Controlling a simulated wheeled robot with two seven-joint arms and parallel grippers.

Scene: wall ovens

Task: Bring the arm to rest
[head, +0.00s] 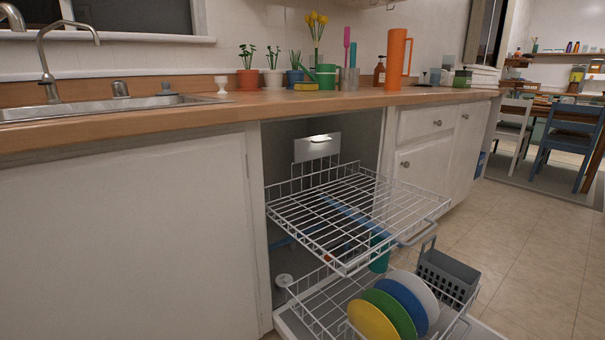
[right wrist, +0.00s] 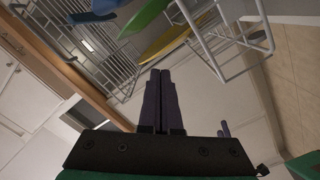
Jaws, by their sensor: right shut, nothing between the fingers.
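My right gripper (right wrist: 160,72) shows in the right wrist view with its two dark purple fingers pressed together. It is shut and empty. Past its fingertips are the yellow plate (right wrist: 165,45) and the white wire rack (right wrist: 215,45), apart from the fingers as far as I can tell. Neither gripper shows in the head view.
An open dishwasher has its upper rack (head: 350,205) pulled out, empty on top. The lower rack holds the yellow plate (head: 371,321), green plate (head: 391,312), other plates and a grey cutlery basket (head: 447,275). The counter (head: 200,110) runs above. Floor (head: 530,240) is clear at right.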

